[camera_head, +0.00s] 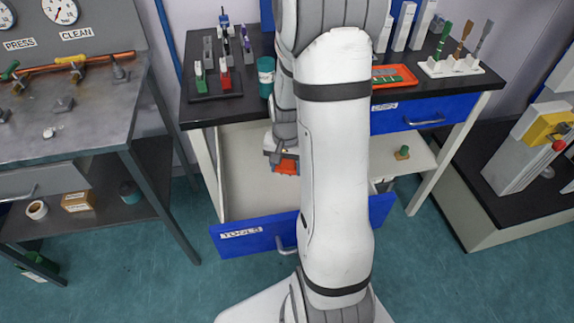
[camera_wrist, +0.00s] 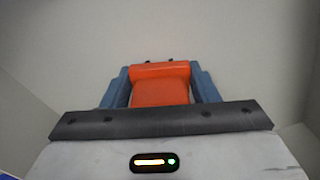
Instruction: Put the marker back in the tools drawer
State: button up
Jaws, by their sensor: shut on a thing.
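The tools drawer, with a blue front (camera_head: 262,240) labelled TOOLS, is pulled open below the black bench. Its pale inside looks empty where it shows; my arm covers much of its right part. My gripper (camera_wrist: 161,85) is shut on an orange block-like thing, probably the marker (camera_wrist: 160,88), between its two blue-grey fingers. The orange thing also shows in the head view (camera_head: 286,166), partly hidden by my arm, over or within the open drawer. Pale surfaces surround it in the wrist view. I cannot tell whether it touches the drawer floor.
The black bench top (camera_head: 205,112) carries a rack of small tools, a teal cup (camera_head: 266,76), an orange tray (camera_head: 394,76) and a white holder (camera_head: 450,68). A closed blue drawer (camera_head: 425,115) is at right. A metal table (camera_head: 75,120) stands at left.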

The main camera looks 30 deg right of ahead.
jog(key=shift+s+a+f, duration=0.15)
jog(key=shift+s+f, duration=0.2)
jog(key=shift+f, duration=0.2)
jog(key=o, duration=0.9)
jog(key=shift+f+b, duration=0.1)
jog(key=shift+b, duration=0.25)
jog(key=shift+o, duration=0.2)
jog(key=r+p, duration=0.1)
jog(key=r, duration=0.3)
jog(key=r+p, duration=0.1)
jog(key=r, duration=0.4)
jog(key=r+p, duration=0.1)
jog(key=r, duration=0.3)
jog(key=shift+w+r, duration=0.2)
jog(key=shift+w, duration=0.1)
jog(key=s+a+r+n+t, duration=0.2)
jog(key=s+a+r+n, duration=0.5)
jog(key=s+a, duration=0.4)
jog(key=shift+s+a+r+n, duration=0.25)
jog(key=shift+s+r+n, duration=0.15)
jog(key=shift+s, duration=0.15)
jog(key=shift+s, duration=0.1)
